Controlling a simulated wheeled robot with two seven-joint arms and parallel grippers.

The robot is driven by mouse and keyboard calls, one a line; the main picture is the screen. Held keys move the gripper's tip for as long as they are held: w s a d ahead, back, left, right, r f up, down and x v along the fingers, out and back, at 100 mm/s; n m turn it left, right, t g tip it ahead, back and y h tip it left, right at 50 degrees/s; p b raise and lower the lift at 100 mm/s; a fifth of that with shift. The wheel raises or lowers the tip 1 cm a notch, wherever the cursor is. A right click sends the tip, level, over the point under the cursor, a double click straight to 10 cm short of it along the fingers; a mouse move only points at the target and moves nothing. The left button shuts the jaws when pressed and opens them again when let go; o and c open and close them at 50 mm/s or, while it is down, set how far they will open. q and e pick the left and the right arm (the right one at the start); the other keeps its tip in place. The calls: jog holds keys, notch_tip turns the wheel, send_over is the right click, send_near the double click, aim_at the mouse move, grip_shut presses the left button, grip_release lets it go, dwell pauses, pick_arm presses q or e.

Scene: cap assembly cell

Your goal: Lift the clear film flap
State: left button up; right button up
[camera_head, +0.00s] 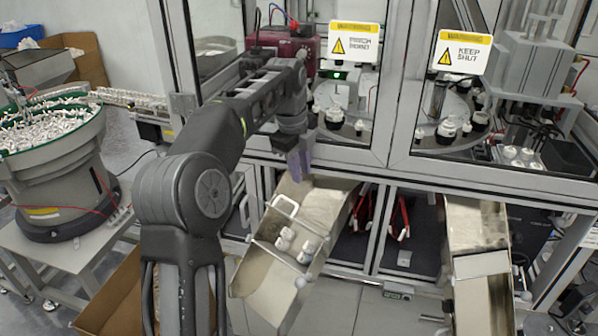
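My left gripper (300,166) has purple fingers and points down at the upper end of the left metal chute (322,205), just in front of the machine's lower frame. Its fingers look close together, but I cannot tell whether they are open or shut. The clear film flap is hard to make out against the metal. A pale handle-like loop (286,206) shows across the left chute, below and left of my gripper, apart from it. Several white caps (286,238) lie in the chute below the loop. My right gripper is not in view.
A second metal chute (478,225) stands at the right. Glass doors carry warning signs (461,52) above, with a round table (365,110) of caps behind them. A bowl feeder (50,180) full of white parts stands at the left. A cardboard box (112,297) is at lower left.

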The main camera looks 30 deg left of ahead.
pick_arm(q)
jog(key=shift+f+b, duration=0.1)
jog(key=shift+b, duration=0.25)
jog(key=shift+c, duration=0.7)
jog(key=s+r+t+b, duration=0.1)
jog(key=b, duration=0.2)
jog(key=shift+a+n, duration=0.35)
jog(key=shift+n, duration=0.05)
grip_shut()
jog(key=s+r+n, duration=0.1)
jog(key=n, duration=0.4)
jog(key=r+n+b, duration=0.1)
jog(key=r+n, duration=0.1)
jog(key=n, duration=0.4)
jog(key=s+r+n+t+b, duration=0.1)
jog(key=n, duration=0.4)
jog(key=shift+s+d+r+n, duration=0.25)
jog(key=shift+s+r+n, duration=0.05)
jog(key=shift+s, duration=0.05)
